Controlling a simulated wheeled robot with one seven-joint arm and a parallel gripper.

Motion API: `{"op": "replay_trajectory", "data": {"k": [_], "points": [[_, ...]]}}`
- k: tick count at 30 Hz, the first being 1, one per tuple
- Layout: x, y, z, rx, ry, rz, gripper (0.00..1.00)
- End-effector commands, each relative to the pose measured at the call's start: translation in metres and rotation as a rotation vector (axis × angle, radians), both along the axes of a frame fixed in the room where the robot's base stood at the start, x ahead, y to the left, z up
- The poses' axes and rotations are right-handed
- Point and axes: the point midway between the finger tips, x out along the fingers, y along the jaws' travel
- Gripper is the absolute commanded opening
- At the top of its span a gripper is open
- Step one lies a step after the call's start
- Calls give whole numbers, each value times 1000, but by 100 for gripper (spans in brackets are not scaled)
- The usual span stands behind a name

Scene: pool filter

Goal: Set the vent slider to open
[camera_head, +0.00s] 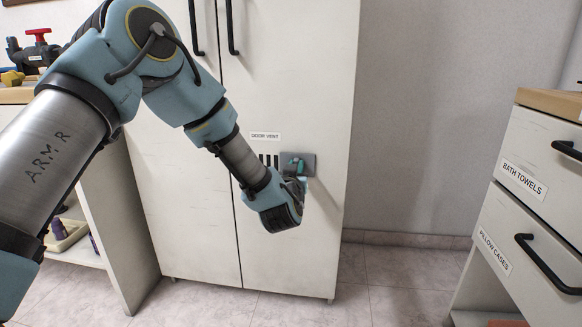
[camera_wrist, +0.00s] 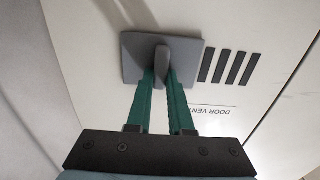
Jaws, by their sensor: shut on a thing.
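The vent slider is a grey plate (camera_wrist: 134,58) with a raised grey tab (camera_wrist: 162,54) on a white cabinet door. In the head view the slider plate (camera_head: 309,160) sits just right of the dark vent slots (camera_head: 267,160). The several slots (camera_wrist: 228,67) show uncovered beside the plate in the wrist view. My gripper (camera_wrist: 161,76) has its teal fingers on either side of the tab, shut on it. In the head view my gripper (camera_head: 294,166) is at the plate, partly hidden by my wrist.
A "DOOR VENT" label (camera_head: 265,136) is above the slots. Black door handles (camera_head: 231,27) are higher up. A drawer unit (camera_head: 530,190) stands at the right, with open floor (camera_head: 395,280) between. A shelf with a tray (camera_head: 65,235) is at the left.

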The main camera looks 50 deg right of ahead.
Motion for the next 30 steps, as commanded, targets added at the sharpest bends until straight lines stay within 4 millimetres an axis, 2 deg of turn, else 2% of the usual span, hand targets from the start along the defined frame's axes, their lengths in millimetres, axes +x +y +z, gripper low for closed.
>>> {"op": "replay_trajectory", "data": {"k": [1,2,10,20,23,30], "points": [[-4,-2,1,-2,1,-9,0],[-4,-2,1,-2,1,-10,20],[-4,-2,1,-2,1,-8,50],[-6,3,1,-1,1,-7,50],[-13,13,1,0,1,-8,50],[-38,53,1,2,1,-9,50]]}}
